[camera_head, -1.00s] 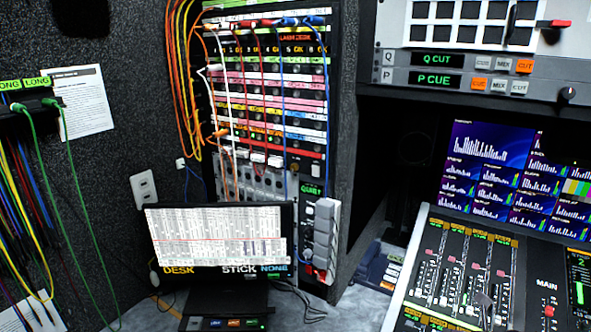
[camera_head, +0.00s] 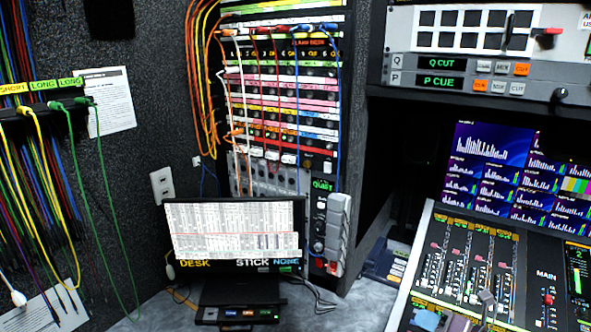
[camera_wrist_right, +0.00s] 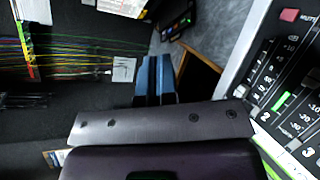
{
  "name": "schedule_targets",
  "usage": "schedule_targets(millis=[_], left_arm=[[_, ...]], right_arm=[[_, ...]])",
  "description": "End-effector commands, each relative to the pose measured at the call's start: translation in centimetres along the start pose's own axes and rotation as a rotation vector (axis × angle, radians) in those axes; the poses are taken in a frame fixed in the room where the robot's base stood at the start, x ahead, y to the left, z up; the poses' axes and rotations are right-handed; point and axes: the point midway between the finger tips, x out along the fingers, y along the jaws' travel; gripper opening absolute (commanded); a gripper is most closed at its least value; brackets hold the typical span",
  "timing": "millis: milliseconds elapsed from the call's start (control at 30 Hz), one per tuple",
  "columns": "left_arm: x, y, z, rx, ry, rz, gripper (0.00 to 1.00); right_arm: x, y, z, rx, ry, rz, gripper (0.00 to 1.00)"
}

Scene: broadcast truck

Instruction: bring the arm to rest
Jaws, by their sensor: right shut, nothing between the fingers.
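My right gripper shows in the right wrist view (camera_wrist_right: 156,78). Its two blue-grey fingers lie together, shut, with nothing held. Behind them is my own grey wrist housing, at the bottom of that view. I cannot make out either gripper clearly in the head view. My left gripper is in neither view.
In the head view the mixing desk (camera_head: 470,260) fills the lower right. A monitor (camera_head: 235,232) stands before the patch rack (camera_head: 285,110). Hanging cables (camera_head: 35,170) are at the left. Grey floor or counter (camera_head: 365,300) shows between monitor and desk.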

Motion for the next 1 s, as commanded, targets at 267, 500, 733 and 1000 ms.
schedule_targets(millis=[267,500,733,1000], left_arm=[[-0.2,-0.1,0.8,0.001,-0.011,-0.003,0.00],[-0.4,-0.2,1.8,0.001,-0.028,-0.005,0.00],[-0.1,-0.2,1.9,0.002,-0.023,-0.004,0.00],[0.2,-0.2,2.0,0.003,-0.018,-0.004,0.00]], right_arm=[[-0.2,1.9,0.2,0.426,-0.195,0.161,0.00],[-1.5,0.1,-0.9,0.864,-0.371,0.199,0.00],[-3.3,-3.8,-4.7,1.332,-0.522,0.160,0.00],[-6.2,-8.1,-12.7,1.896,-0.660,0.090,0.00]])
